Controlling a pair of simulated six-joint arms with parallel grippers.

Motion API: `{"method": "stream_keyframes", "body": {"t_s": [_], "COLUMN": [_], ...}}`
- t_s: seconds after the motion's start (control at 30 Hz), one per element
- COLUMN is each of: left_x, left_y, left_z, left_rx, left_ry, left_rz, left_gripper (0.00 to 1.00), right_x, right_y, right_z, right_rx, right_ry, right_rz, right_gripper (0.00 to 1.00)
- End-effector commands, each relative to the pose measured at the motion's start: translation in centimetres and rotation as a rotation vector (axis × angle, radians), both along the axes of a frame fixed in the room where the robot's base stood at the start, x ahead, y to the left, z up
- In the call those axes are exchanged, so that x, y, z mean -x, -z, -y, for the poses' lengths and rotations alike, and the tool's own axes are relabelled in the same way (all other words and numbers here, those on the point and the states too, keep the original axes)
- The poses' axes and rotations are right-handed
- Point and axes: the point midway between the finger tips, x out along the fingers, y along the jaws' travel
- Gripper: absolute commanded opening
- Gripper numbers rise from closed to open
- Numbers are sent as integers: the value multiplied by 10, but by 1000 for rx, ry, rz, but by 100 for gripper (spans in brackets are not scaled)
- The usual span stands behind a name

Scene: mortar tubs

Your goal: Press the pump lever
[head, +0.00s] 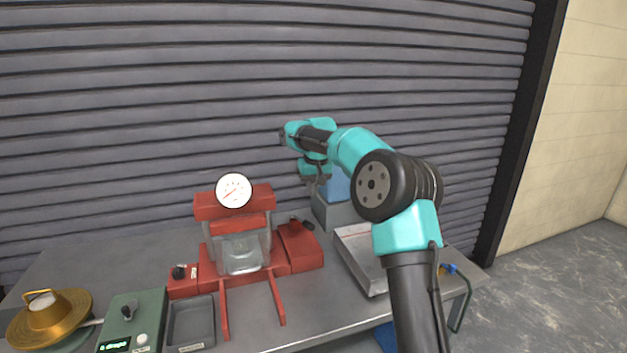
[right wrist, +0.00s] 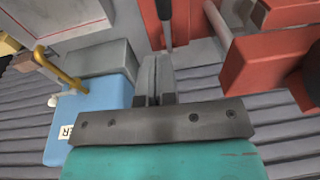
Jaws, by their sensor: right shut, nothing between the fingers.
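The red press (head: 240,225) with a round white gauge (head: 234,190) stands on the grey table. A red pump block (head: 299,247) sits at its right side, with a short dark pump lever (head: 302,223) on top. My right gripper (head: 318,182) is behind and above the pump block, near the blue container. In the right wrist view its fingers (right wrist: 153,78) are together and empty. A dark rod (right wrist: 167,24), likely the lever, lies beyond the fingertips there; contact cannot be told. My left gripper is not in view.
A blue container (head: 337,187) on a grey base stands close to my right gripper. A shallow metal tray (head: 366,262) is right of the press. A green control box (head: 133,322), a dark tray (head: 191,322) and a brass dish (head: 48,315) are at left.

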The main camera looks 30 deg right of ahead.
Motion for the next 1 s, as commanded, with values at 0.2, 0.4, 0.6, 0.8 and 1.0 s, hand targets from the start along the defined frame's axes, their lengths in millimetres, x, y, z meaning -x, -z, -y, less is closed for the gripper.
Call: {"method": "stream_keyframes", "body": {"t_s": [0.2, 0.4, 0.6, 0.8, 1.0], "left_x": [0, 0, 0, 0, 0], "left_y": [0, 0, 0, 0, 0], "left_z": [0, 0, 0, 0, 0], "left_rx": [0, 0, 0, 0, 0], "left_ry": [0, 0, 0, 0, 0], "left_rz": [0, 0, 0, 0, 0], "left_gripper": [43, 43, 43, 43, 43], "right_x": [-5, -1, 4, 5, 5], "right_y": [38, 63, 79, 82, 82], "right_z": [-2, -7, -11, -12, -13], "right_rx": [0, 0, 0, 0, 0], "right_ry": [0, 0, 1, 1, 0], "right_rz": [-3, -1, 0, 1, 1], "right_gripper": [0, 0, 0, 0, 0]}}
